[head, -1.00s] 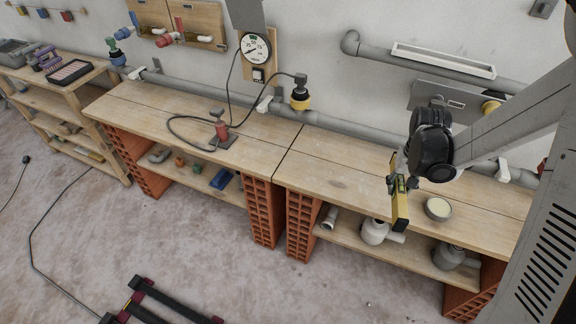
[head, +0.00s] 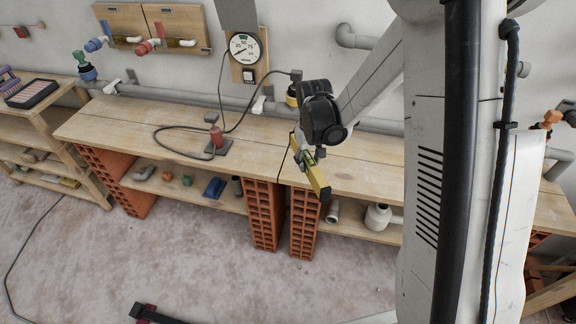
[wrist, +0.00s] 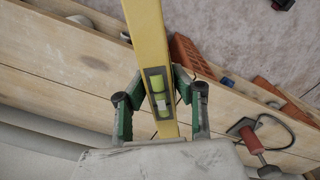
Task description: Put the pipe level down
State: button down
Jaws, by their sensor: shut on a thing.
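The yellow pipe level (head: 320,181) is held by my gripper (head: 308,156) over the wooden workbench (head: 355,165), near the join of its two tops. It slants, with its near end out past the bench's front edge in the head view. In the wrist view the level (wrist: 148,30) runs lengthwise between the two green-and-black fingers of my gripper (wrist: 161,97). Its green vial (wrist: 159,88) shows between them. My gripper is shut on the level. The dark wrist hides part of it in the head view, and I see no contact with the bench.
A red tool on a dark base (head: 215,140) with a looped black cable stands on the bench to the left. A pressure gauge (head: 245,48) hangs on the wall behind. Red bricks (head: 264,214) support the bench, and a white jug (head: 378,216) sits on the lower shelf.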

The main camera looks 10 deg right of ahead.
jog(key=shift+w+a+f+n+b, duration=0.1)
jog(key=shift+w+f+n+b, duration=0.2)
jog(key=shift+n+b, duration=0.35)
jog(key=w+a+r+n+b, duration=0.1)
jog(key=w+a+n+b, duration=0.45)
jog(key=n+b, duration=0.4)
jog(key=shift+n, duration=0.3)
jog(key=w+d+f, duration=0.3)
jog(key=d, duration=0.1)
jog(key=w+d+f+b, duration=0.1)
jog(key=w+d+f, duration=0.2)
jog(key=w, duration=0.1)
jog(key=shift+d+f, duration=0.35)
jog(key=shift+d, duration=0.05)
jog(key=shift+f+b, duration=0.35)
jog(key=shift+f, duration=1.7)
jog(key=shift+f, duration=0.1)
jog(key=c, duration=1.5)
grip_release()
jog(key=shift+o, duration=0.2)
